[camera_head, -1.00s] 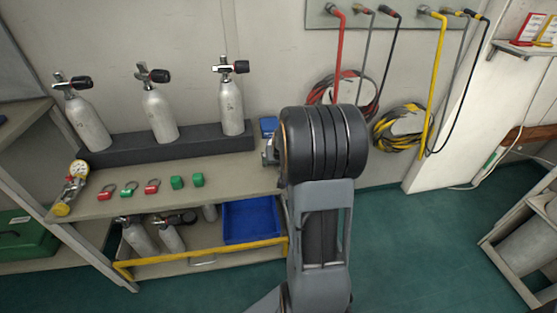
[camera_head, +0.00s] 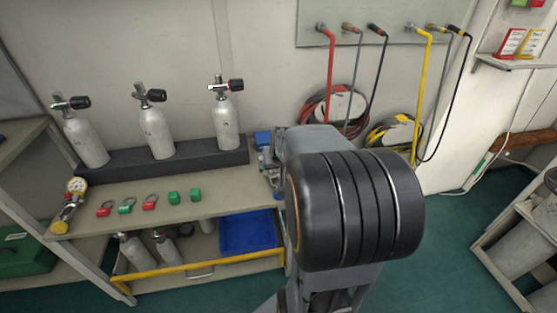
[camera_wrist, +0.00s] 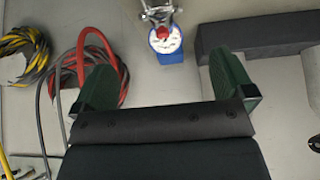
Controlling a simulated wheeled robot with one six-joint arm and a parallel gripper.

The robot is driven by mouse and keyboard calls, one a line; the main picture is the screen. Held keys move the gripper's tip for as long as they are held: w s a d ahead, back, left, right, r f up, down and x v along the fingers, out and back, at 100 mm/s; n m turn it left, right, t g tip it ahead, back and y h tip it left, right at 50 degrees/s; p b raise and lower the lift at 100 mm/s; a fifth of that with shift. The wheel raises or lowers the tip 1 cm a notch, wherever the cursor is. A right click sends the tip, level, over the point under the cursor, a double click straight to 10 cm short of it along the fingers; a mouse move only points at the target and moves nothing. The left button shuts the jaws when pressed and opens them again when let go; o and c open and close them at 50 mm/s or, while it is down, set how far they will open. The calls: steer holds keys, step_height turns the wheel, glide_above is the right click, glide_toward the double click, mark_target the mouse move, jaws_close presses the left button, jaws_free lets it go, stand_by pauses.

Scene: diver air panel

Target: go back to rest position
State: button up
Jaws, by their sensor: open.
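My gripper (camera_wrist: 165,88) shows in the wrist view with its two green fingers wide apart and nothing between them. In the head view my arm hides the gripper. Beyond the fingers in the wrist view is a small blue item (camera_wrist: 167,55) with a white and red top and metal fittings above it. In the head view a blue item (camera_head: 262,139) sits at the right end of the bench, with metal fittings (camera_head: 268,166) beside it, partly covered by my arm.
Three silver cylinders (camera_head: 157,134) stand along a dark block (camera_head: 120,160) on the bench. Tagged rings, green blocks and a gauge (camera_head: 76,186) lie in front. Red (camera_head: 330,80) and yellow (camera_head: 421,85) hoses hang on the wall.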

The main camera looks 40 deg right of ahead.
steer(key=shift+s+a+r, duration=0.1)
steer(key=shift+s+r, duration=0.1)
steer(key=shift+r, duration=0.1)
stand_by(0.4)
